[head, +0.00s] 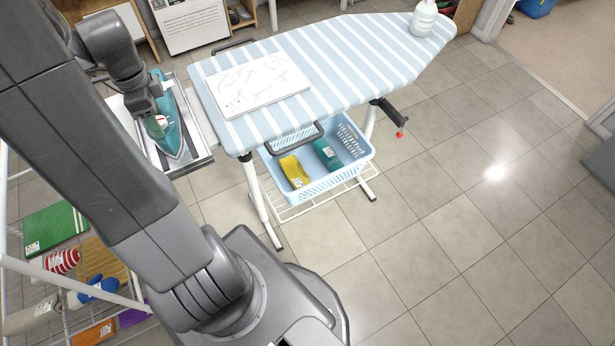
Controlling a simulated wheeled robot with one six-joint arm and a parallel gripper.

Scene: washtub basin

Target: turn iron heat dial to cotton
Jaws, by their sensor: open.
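The teal iron (171,140) lies on the metal rest tray (203,158) at the left end of the ironing board, its pointed end toward the front. My gripper (155,126) is over the iron from above, close to its upper body. Its jaws are open and hold nothing that I can see. A small white and red round part, perhaps the heat dial (162,121), shows beside the fingers. Its setting is too small to read, and the fingers hide part of it. I cannot tell whether the fingers touch it.
The striped ironing board (340,62) carries a white marked panel (258,84) and a white bottle (423,18). A blue basket (350,142) with folded cloths stands below. A wire rack (62,290) with several cloths is at lower left. The tiled floor at right is clear.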

